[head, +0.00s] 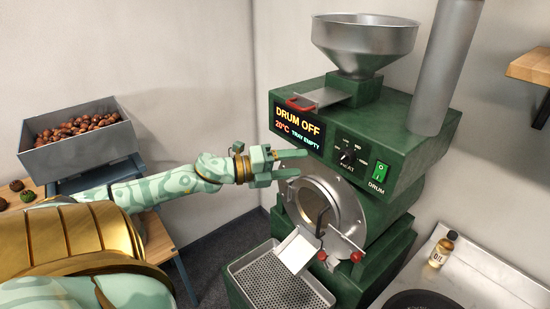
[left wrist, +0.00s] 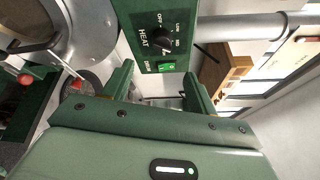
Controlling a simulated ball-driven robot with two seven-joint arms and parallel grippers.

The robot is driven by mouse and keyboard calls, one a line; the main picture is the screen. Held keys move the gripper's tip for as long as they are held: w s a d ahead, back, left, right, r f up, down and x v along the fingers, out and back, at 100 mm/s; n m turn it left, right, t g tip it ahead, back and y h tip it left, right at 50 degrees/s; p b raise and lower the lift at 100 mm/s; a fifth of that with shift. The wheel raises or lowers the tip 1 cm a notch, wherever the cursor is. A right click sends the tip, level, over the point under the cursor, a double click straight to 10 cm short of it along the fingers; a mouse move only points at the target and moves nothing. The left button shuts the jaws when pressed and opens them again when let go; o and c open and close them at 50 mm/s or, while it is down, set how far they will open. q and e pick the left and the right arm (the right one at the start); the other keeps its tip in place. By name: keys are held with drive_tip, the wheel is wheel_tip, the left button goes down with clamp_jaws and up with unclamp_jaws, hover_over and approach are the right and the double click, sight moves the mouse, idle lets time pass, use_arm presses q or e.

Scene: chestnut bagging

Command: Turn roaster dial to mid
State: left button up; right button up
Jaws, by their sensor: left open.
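The green roaster (head: 400,128) has a black heat dial (head: 348,157) on its front panel, with several setting marks around it. In the left wrist view the dial (left wrist: 160,38) shows beyond the fingers, with OFF, LOW and MID readable. I cannot tell for sure which mark its pointer faces. My left gripper (head: 303,163) is open and empty, to the left of the dial and apart from it. In the left wrist view the gap between the fingers (left wrist: 158,82) lies below the dial. My right gripper is in neither view.
A green drum switch (head: 380,171) sits right of the dial. The display (head: 299,126) reads DRUM OFF, 20°C, TRAY EMPTY. The round drum door (head: 312,205) and red-knobbed handles lie below. A metal hopper (head: 364,40) stands on top. A chestnut bin (head: 82,150) is at left.

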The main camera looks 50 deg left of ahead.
use_arm(q)
drive_tip(key=shift+v, duration=2.2)
